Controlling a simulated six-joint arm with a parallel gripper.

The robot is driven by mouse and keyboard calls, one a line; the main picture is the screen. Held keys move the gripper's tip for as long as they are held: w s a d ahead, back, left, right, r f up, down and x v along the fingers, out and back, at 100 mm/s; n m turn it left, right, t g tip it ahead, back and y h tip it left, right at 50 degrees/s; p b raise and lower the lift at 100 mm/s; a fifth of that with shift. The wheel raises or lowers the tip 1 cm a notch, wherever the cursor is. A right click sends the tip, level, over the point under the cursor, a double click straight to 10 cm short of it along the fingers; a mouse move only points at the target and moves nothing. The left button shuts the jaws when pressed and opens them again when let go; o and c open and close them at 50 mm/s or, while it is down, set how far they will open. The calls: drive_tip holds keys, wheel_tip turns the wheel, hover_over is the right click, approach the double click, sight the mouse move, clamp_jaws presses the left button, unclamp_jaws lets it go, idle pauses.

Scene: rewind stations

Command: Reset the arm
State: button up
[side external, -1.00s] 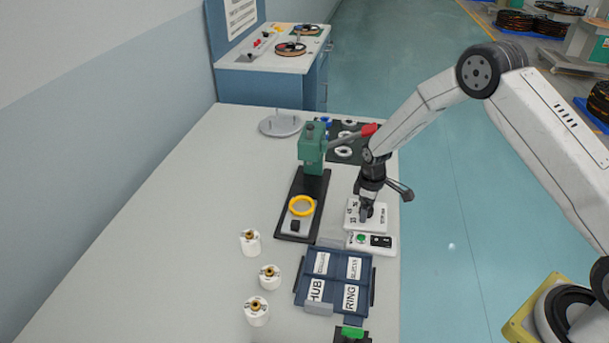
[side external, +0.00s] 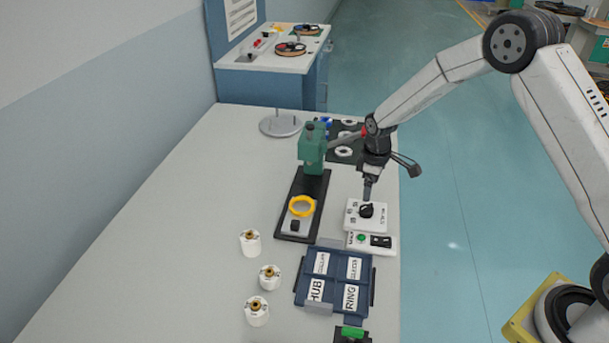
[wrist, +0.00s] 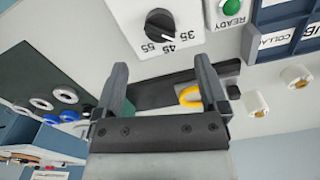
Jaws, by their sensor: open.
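My gripper (side external: 368,190) is open and empty. It is just above the white dial box (side external: 354,223) and apart from its black knob (side external: 367,210). In the wrist view my gripper (wrist: 162,75) shows two spread black fingers with nothing between them. The knob (wrist: 160,24) shows beyond them, with the numbers 35, 45 and 55 around it on the dial box (wrist: 120,12). The knob's pointer is near 45 in that view.
A green press (side external: 312,150) with a yellow ring (side external: 301,206) on its base stands left of my gripper. A blue labelled tray (side external: 334,280) and a READY box (side external: 371,244) are nearer. Several white hubs (side external: 250,243) stand left. The table's left middle is clear.

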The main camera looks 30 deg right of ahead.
drive_tip(key=shift+r, duration=0.15)
drive_tip(key=shift+s+a+r, duration=0.1)
drive_tip(key=shift+s+r, duration=0.25)
drive_tip(key=shift+r, duration=0.05)
drive_tip(key=s+a+r+m+t, duration=0.1)
drive_tip(key=s+a+r+m, duration=0.1)
drive_tip(key=s, duration=0.8)
drive_tip(key=s+a+r+m+t, duration=0.1)
drive_tip(key=s+a+r+m, duration=0.1)
drive_tip(key=s+r+m, duration=0.2)
drive_tip(key=s+r, duration=0.3)
drive_tip(key=s, duration=0.3)
drive_tip(key=shift+s+r+m+t, duration=0.2)
drive_tip(key=shift+r+m+t, duration=0.1)
